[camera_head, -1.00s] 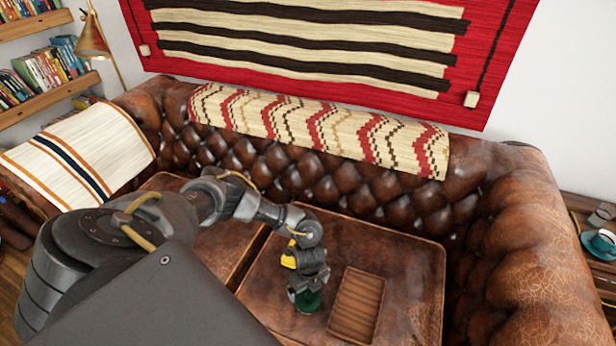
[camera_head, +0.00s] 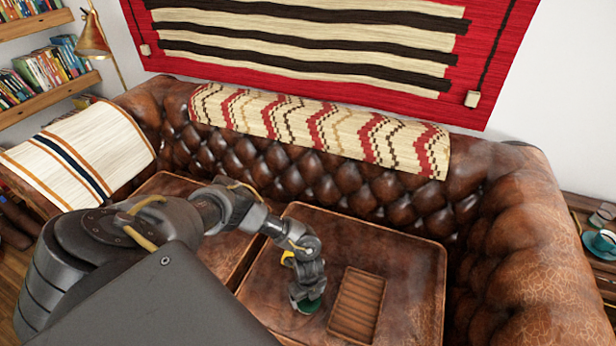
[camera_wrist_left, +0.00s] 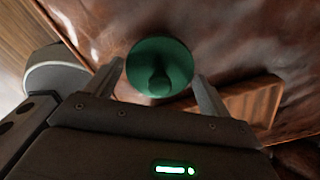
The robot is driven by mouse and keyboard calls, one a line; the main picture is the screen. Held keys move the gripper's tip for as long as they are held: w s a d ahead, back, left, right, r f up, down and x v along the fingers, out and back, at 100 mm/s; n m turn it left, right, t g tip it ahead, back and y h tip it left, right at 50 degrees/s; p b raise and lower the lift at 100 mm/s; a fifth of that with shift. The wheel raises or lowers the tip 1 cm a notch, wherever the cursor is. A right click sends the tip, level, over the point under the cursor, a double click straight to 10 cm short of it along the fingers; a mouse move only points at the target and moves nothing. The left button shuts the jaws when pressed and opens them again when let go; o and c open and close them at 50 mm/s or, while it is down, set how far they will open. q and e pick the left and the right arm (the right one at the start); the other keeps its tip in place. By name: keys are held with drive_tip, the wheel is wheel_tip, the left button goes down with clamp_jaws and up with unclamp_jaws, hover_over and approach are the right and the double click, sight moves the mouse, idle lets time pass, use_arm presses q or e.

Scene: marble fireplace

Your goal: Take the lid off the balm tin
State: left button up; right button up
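The balm tin is round and green, on the brown leather sofa seat. In the head view, only part of the tin (camera_head: 309,305) shows below my left gripper (camera_head: 305,290). In the left wrist view, I look down on its round green lid (camera_wrist_left: 160,52), which has a small knob (camera_wrist_left: 160,82) in the middle. The fingers of my left gripper (camera_wrist_left: 160,78) are spread apart, one on each side of the lid. I cannot tell whether they touch it. The lid hides the tin's body in this view. My right gripper is not in view.
A ridged brown wooden tray (camera_head: 357,306) lies just right of the tin; its edge shows in the wrist view (camera_wrist_left: 252,102). The tufted sofa back (camera_head: 350,185) rises behind and the thick armrest (camera_head: 535,255) stands at right. The seat cushion (camera_head: 400,262) is otherwise clear.

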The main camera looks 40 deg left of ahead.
use_arm(q)
drive_tip(key=shift+c, duration=0.8)
drive_tip(key=shift+r, duration=0.1)
drive_tip(key=shift+r, duration=0.3)
wheel_tip(320, 180, up, 2)
drive_tip(key=shift+r, duration=0.1)
drive_tip(key=s+a+r+p, duration=0.2)
drive_tip(key=s+a+r, duration=0.1)
drive_tip(key=s+r, duration=0.7)
drive_tip(key=s, duration=0.3)
drive_tip(key=shift+s, duration=0.25)
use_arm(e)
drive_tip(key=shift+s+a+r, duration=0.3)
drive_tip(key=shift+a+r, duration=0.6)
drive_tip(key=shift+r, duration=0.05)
